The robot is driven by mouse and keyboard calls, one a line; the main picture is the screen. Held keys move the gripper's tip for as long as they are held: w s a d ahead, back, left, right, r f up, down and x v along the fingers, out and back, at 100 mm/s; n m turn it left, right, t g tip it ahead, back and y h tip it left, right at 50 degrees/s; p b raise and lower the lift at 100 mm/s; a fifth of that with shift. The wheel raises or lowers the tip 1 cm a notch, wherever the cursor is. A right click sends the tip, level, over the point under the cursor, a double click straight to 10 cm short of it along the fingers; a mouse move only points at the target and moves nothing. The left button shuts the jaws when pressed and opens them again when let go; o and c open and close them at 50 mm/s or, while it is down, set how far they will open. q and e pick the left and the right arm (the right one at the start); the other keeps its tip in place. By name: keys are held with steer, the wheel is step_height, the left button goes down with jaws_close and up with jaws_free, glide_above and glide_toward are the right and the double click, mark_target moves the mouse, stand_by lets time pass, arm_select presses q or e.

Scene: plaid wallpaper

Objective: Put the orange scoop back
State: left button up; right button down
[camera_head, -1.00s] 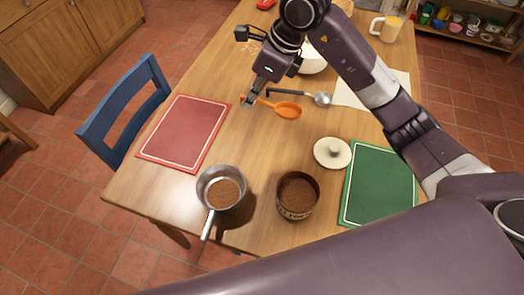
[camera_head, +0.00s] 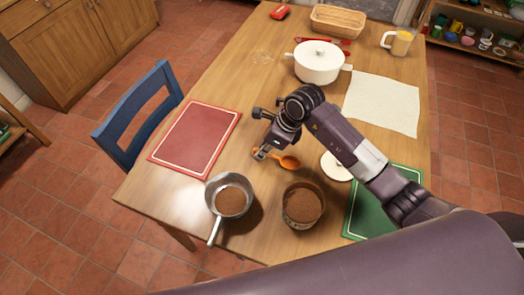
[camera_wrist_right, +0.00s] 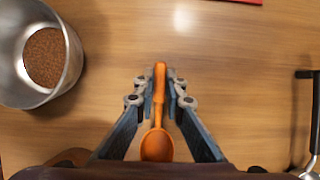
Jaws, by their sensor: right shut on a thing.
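The orange scoop (camera_head: 289,162) is held by its handle in my right gripper (camera_head: 262,154). In the right wrist view the handle (camera_wrist_right: 159,92) lies between the two fingertips (camera_wrist_right: 160,82), and the scoop's bowl (camera_wrist_right: 157,146) points back toward the wrist. In the head view the scoop is over the middle of the table, behind a dark round container (camera_head: 302,205) of brown grounds. How high it is above the table I cannot tell. My left gripper is not in view.
A metal saucepan (camera_head: 229,199) with brown grounds stands left of the container. A red board (camera_head: 196,140), a green board (camera_head: 372,211) and a white lid (camera_head: 335,167) lie nearby. A white pot (camera_head: 318,66) stands farther back. My arm hides part of the table.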

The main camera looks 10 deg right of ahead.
steer(key=shift+f, duration=0.55)
steer(key=shift+f, duration=0.15)
steer(key=c, duration=2)
jaws_free()
steer(key=shift+r, duration=0.35)
steer(key=b+v, duration=0.1)
steer(key=v, duration=1)
steer(key=shift+s+d+r, duration=0.1)
steer(key=shift+r, duration=0.25)
